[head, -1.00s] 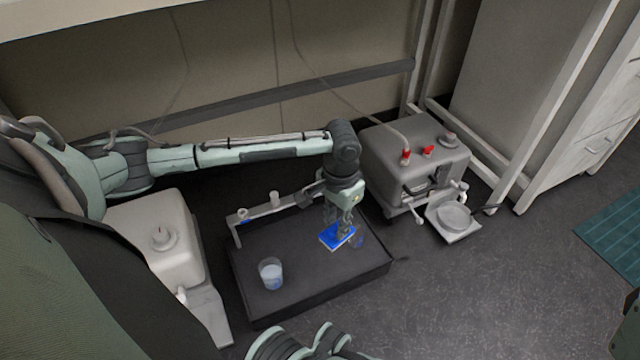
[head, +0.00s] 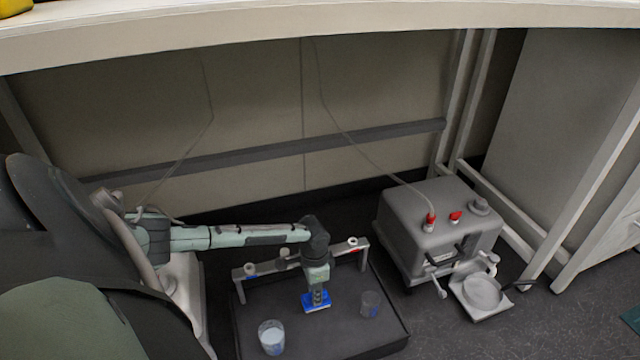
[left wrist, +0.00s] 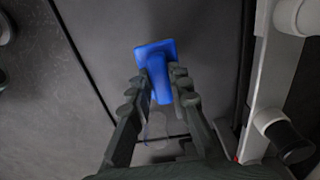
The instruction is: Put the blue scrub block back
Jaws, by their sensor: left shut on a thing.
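The blue scrub block (head: 315,303) is in my left gripper (head: 319,293), over the dark tray-like platform (head: 338,338). In the left wrist view, the block (left wrist: 155,57) has a wide flat head and a narrower part between the fingertips of my left gripper (left wrist: 162,88), which is shut on it. I cannot tell whether the block touches the platform. A clear cup with pale liquid (head: 271,338) is to its front left, and an emptier clear cup (head: 370,304) is to its right. My right gripper is not in view.
A pale rail with capped fittings (head: 243,272) runs along the platform's back, behind my gripper. A grey box with red caps (head: 437,235) stands to the right, with a small pale dish (head: 484,292) before it. The bench edge (head: 320,25) spans above.

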